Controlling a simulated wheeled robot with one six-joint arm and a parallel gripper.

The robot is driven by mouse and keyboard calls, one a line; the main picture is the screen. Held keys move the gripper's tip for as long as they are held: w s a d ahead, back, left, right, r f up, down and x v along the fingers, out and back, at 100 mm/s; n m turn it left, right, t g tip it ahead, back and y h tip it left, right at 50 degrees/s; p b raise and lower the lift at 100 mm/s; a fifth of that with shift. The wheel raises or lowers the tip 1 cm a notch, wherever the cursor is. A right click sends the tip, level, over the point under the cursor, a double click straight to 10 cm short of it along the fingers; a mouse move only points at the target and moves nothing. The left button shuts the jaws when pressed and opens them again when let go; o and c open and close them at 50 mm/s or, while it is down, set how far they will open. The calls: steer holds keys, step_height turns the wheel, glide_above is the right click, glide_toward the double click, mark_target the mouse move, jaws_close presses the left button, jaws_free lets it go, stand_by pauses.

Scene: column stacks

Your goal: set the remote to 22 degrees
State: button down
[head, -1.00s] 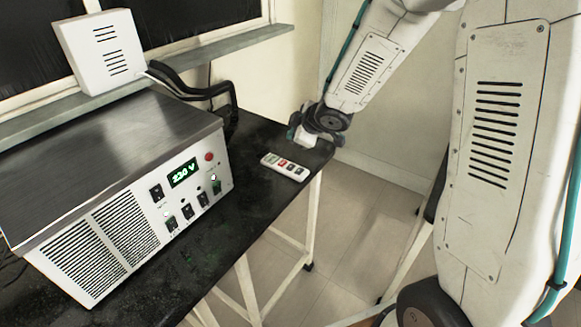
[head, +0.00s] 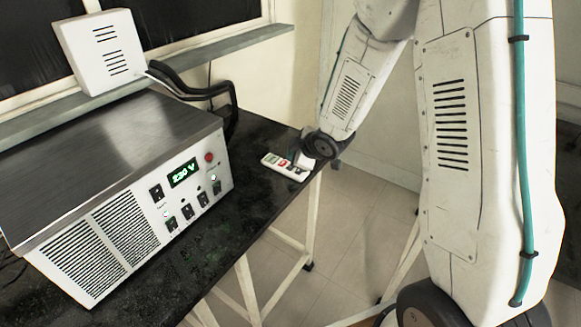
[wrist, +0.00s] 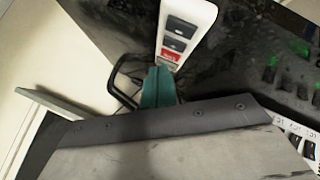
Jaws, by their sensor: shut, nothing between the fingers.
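The remote (head: 272,160) is a slim white handset with dark buttons and one red button, lying on the black bench top near its right end. In the wrist view the remote (wrist: 201,12) runs up out of the frame, its buttons facing me. In the wrist view my gripper (wrist: 158,72) shows teal fingertips closed together, empty, close to the red button. I cannot tell whether they touch it. No temperature reading is visible on the remote.
A large metal-topped unit (head: 110,130) with a green "230 V" display and switches stands left on the bench (head: 262,196). A white slotted box (head: 100,52) is by the window sill, with black hoses (head: 205,92) below. The bench edge lies just right of the remote.

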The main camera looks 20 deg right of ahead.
steer(key=shift+f, duration=0.6)
stand_by(1.6)
steer(key=shift+f, duration=0.4)
steer(key=shift+f, duration=0.3)
stand_by(0.5)
stand_by(0.4)
steer(key=shift+r, duration=0.75)
steer(key=shift+r, duration=0.1)
steer(key=shift+r, duration=2.4)
stand_by(0.5)
